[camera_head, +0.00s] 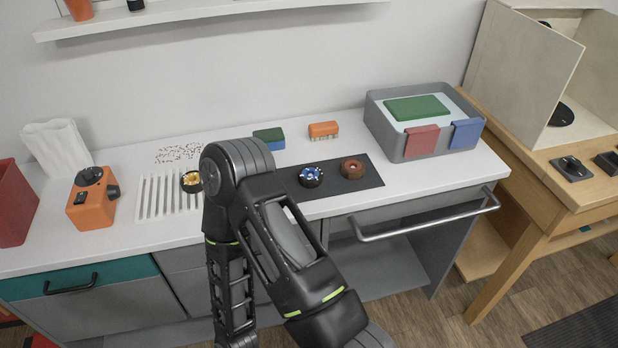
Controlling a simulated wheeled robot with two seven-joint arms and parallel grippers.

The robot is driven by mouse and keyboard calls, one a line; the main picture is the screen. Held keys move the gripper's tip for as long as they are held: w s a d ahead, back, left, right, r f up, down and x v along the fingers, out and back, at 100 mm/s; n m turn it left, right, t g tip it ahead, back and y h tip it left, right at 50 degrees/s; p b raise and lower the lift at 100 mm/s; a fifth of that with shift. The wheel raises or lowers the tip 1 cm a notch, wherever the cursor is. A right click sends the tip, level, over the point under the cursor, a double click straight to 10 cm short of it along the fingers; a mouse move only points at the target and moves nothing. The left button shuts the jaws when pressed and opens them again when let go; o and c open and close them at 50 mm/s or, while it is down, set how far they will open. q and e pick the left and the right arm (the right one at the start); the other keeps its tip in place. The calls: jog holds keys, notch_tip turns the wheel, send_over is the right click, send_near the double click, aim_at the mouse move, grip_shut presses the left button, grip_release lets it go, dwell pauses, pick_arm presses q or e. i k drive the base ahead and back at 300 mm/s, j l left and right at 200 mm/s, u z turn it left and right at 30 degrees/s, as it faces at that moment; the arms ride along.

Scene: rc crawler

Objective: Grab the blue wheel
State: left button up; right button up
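The blue wheel (311,176) is a small black tyre with a blue hub. It lies flat on the dark mat (337,187) on the white counter, next to a wheel with a reddish-brown rim (353,168). One of my dark arms rises from the bottom of the view and covers the left part of the mat. The blue wheel is uncovered and apart from the arm. No gripper fingertips show in the view.
A wheel with a yellow hub (191,181) sits at a white slatted rack (163,195). An orange device (93,199) stands left. A grey bin (413,138) stands right of the mat. A green-and-blue block (268,138) and an orange brush (323,130) lie behind it.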

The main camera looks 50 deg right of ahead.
aim_at(310, 183)
jog(key=i, duration=0.5)
jog(key=z, duration=2.15)
